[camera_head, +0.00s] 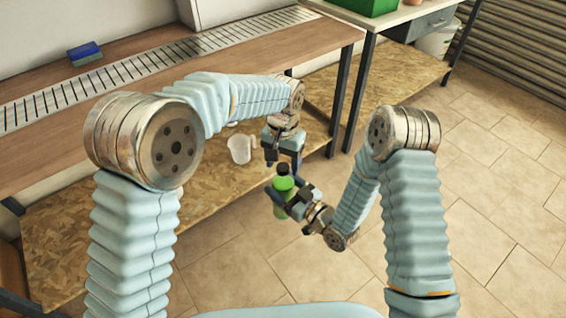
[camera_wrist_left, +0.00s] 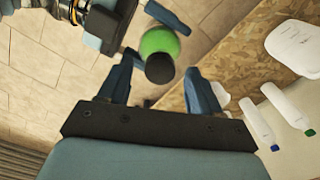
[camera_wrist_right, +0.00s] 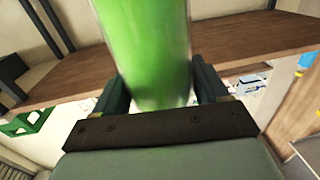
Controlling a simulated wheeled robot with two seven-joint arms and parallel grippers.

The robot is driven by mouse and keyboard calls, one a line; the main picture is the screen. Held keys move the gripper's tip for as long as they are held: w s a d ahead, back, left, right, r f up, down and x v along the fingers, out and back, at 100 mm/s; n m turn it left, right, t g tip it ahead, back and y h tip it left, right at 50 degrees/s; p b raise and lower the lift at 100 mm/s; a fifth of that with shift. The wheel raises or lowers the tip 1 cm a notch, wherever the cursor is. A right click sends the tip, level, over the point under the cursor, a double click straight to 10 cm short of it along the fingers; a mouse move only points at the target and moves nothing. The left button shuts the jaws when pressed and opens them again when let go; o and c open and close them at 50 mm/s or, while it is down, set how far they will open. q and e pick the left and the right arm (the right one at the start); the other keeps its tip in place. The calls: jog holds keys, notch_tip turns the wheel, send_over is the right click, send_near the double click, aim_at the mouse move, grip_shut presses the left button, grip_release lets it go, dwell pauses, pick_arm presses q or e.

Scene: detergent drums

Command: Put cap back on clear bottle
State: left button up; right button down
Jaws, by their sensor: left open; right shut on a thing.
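The clear bottle with green content (camera_head: 281,208) is held in my right gripper (camera_head: 287,190), above the floor beside the low shelf. The bottle fills the space between the right fingers in the right wrist view (camera_wrist_right: 150,50). A black cap (camera_head: 283,169) shows at the bottle's top; it appears to sit on it, but I cannot tell whether it is seated. My left gripper (camera_head: 283,164) is open just above the cap. In the left wrist view the black cap (camera_wrist_left: 160,68) lies between the spread left fingers, with the green bottle (camera_wrist_left: 158,42) behind it.
A white pitcher (camera_head: 240,149) stands on the chipboard lower shelf (camera_head: 120,225) left of my grippers. White bottles with green and blue caps (camera_wrist_left: 290,107) show in the left wrist view. A blue sponge (camera_head: 84,53) lies on the upper bench. The tiled floor (camera_head: 490,190) at right is clear.

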pick_arm(q)
notch_tip(320, 180, up, 11)
jog(key=shift+r, duration=0.2)
dwell(0.6)
